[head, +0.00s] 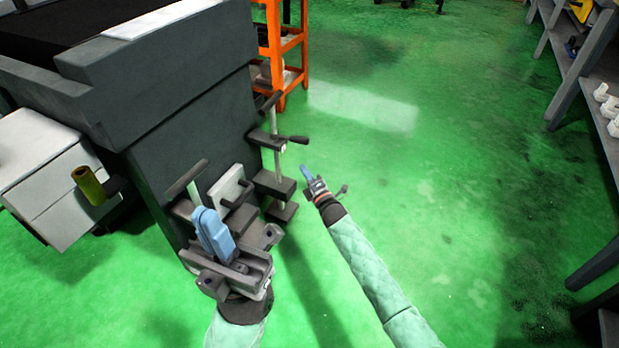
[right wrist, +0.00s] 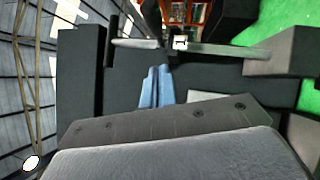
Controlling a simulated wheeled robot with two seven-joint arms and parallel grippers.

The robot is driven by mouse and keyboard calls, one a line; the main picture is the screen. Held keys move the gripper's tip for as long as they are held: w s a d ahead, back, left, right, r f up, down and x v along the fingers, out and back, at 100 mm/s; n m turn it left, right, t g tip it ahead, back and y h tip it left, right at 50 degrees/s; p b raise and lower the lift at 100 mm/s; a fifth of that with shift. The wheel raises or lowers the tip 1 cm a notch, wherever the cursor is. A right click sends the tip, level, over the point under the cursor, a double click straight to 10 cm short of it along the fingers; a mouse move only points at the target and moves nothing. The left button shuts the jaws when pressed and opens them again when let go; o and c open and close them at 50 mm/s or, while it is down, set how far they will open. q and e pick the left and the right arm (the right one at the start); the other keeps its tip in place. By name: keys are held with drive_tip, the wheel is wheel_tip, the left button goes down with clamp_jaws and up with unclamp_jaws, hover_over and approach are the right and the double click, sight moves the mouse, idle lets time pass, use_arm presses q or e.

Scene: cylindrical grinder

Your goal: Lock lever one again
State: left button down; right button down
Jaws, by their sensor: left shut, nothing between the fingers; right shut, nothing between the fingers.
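The dark grey grinder (head: 195,120) carries two clamp posts with levers; I cannot tell which is lever one. The right post (head: 276,125) has a bar handle on top and a dark lever (head: 292,139) sticking out to the right from its hub. In the right wrist view this post (right wrist: 222,48) runs across the picture, with its pale hub (right wrist: 180,43) just beyond my fingertips. My right gripper (head: 306,170) is shut and empty, just below and right of the lever, apart from it. Its blue fingers show in the right wrist view (right wrist: 157,85). My left gripper (head: 205,215) is shut and empty before the left T-handle (head: 187,178).
A white box (head: 45,175) with an olive handle (head: 88,185) stands at the left. An orange rack (head: 285,45) is behind the grinder. Shelves (head: 590,70) line the right edge. The green floor (head: 430,170) between is clear.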

sight(296, 142)
drive_tip(key=w+a+r+b, duration=0.1)
drive_tip(key=w+r+b, duration=0.1)
drive_tip(key=w, duration=0.6)
drive_tip(key=shift+w+a+r, duration=0.15)
drive_tip(key=shift+r, duration=0.1)
